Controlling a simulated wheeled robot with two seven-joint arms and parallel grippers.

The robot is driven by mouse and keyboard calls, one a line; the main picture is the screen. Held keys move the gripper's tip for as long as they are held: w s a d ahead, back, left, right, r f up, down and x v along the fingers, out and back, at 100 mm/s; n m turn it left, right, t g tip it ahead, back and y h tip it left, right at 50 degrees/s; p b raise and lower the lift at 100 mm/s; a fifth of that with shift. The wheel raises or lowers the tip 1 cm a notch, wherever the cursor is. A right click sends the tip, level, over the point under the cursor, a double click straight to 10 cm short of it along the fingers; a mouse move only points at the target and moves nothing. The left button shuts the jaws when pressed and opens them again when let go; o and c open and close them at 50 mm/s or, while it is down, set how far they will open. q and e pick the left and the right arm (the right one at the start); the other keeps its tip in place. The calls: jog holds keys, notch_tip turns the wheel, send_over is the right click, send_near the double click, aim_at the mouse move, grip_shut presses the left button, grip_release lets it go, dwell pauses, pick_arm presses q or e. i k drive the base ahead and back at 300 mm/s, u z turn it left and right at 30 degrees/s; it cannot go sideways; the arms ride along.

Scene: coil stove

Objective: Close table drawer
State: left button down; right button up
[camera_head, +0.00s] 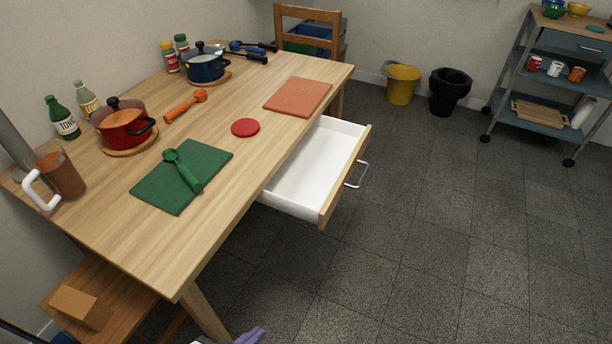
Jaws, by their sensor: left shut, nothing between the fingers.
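The wooden table (235,199) has a drawer (312,172) pulled well out from its right long side. The drawer has a white interior that looks empty, a wooden front panel (345,176) and a metal bar handle (358,174). The drawer's back part is hidden under the tabletop. My left gripper (248,336) shows only as a small purple and white part at the bottom edge. It is shut and empty, below and left of the drawer in the picture, apart from the handle. My right gripper is not in view.
The table carries a red pot (123,125), a blue pot (204,66), a green mat (165,188) with a green spoon, and an orange mat (297,96). A wooden chair (308,14) stands at the far end. The floor (435,230) right of the drawer is clear.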

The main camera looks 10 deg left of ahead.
aim_at(309, 186)
jog(key=u, duration=0.1)
jog(key=i, duration=0.5)
jog(key=u, duration=0.4)
jog(key=k, duration=1)
jog(key=z, duration=0.4)
jog(key=i, duration=1.35)
jog(key=u, duration=0.6)
